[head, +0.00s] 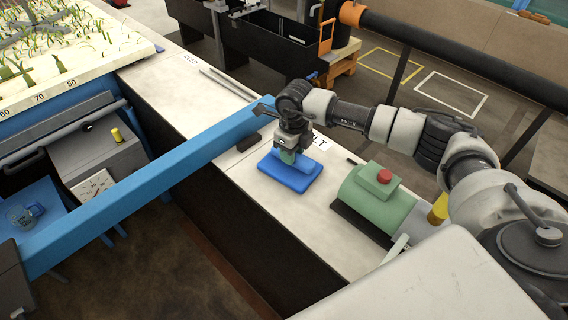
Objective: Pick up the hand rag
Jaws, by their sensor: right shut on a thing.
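The hand rag (292,177) is a blue folded cloth with a thicker fold on top. It lies on the pale worktop, near the middle of the head view. My right gripper (288,158) comes down onto it from above, with its arm reaching in from the right. Its jaws are shut on the rag's raised part, and the wrist and jaws hide the far side of the rag. The rag looks to be resting on the worktop. My left gripper is not in view.
A green motor-like unit (366,200) with a red button (384,176) stands right of the rag. A long blue beam (150,180) crosses on the left.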

